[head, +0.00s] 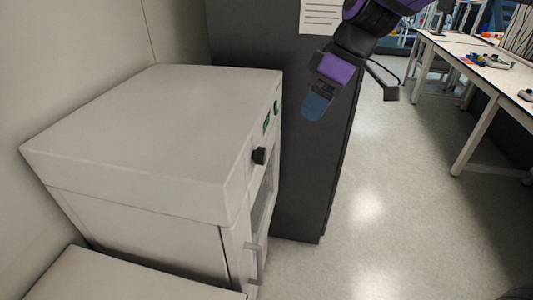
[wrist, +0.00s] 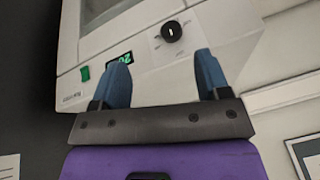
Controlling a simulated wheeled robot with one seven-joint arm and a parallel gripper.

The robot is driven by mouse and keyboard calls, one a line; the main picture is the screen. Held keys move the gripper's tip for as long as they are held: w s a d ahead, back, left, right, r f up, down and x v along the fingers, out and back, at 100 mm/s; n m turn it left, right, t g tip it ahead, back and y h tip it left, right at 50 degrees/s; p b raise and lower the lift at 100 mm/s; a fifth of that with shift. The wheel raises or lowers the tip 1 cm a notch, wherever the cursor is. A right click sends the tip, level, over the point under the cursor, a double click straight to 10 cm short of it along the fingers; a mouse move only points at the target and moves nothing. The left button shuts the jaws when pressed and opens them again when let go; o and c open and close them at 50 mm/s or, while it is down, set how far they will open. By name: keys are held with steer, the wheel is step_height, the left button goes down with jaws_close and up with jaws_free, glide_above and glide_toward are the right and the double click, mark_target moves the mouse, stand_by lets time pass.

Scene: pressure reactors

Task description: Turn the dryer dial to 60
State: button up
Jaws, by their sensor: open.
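The dryer (head: 160,125) is a white box at the left in the head view. Its black dial (head: 259,155) sticks out of the front panel. In the wrist view the dial (wrist: 172,31) is round and black with a white mark, beyond the fingertips and between them. A small dark display (wrist: 121,59) with green digits sits left of the dial; the digits are too blurred to read. My gripper (wrist: 162,72) has two blue fingers, spread apart and empty. In the head view my gripper (head: 318,100) hangs right of the dryer's front, apart from it.
A green switch (wrist: 85,73) is left of the display. The dryer's door handle (head: 254,262) sticks out below the panel. A dark grey cabinet (head: 310,190) stands behind the dryer. Open floor (head: 400,220) lies to the right, with white tables (head: 490,75) beyond.

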steer(key=n+g, duration=0.1)
steer(key=n, duration=0.1)
glide_toward(265, 156)
steer(key=x, duration=0.9)
steer(key=shift+w+f, duration=0.15)
steer(key=shift+f, duration=0.15)
steer(key=shift+c, duration=0.4)
steer(key=c, duration=0.8)
steer(key=shift+c, duration=0.2)
